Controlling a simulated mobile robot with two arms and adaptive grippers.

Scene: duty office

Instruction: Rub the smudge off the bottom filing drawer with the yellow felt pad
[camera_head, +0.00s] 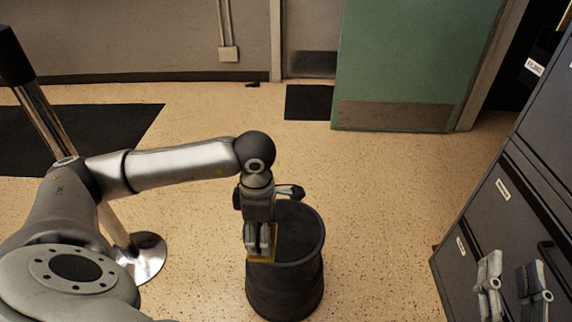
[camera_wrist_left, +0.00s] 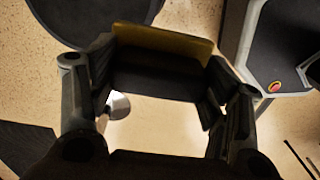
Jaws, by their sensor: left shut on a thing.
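My left gripper (camera_head: 263,250) is shut on the yellow felt pad (camera_head: 250,257), whose yellow edge shows around the fingers. The pad also shows in the left wrist view as a yellow strip (camera_wrist_left: 165,40) with a dark body, between the fingers (camera_wrist_left: 158,85). In the head view the pad overlaps the black bin. The dark filing cabinet (camera_head: 480,215) stands at the right, well apart from the pad. Its lowest visible drawer (camera_head: 450,262) is partly covered by my right gripper (camera_head: 512,292), whose two fingers are apart and empty. I cannot make out a smudge.
The black bin (camera_head: 288,287) stands on the speckled floor under my left gripper. A post with a round metal base (camera_head: 147,262) stands at the left beside a dark mat (camera_head: 60,130). A green door (camera_head: 415,60) is at the back. The floor between bin and cabinet is clear.

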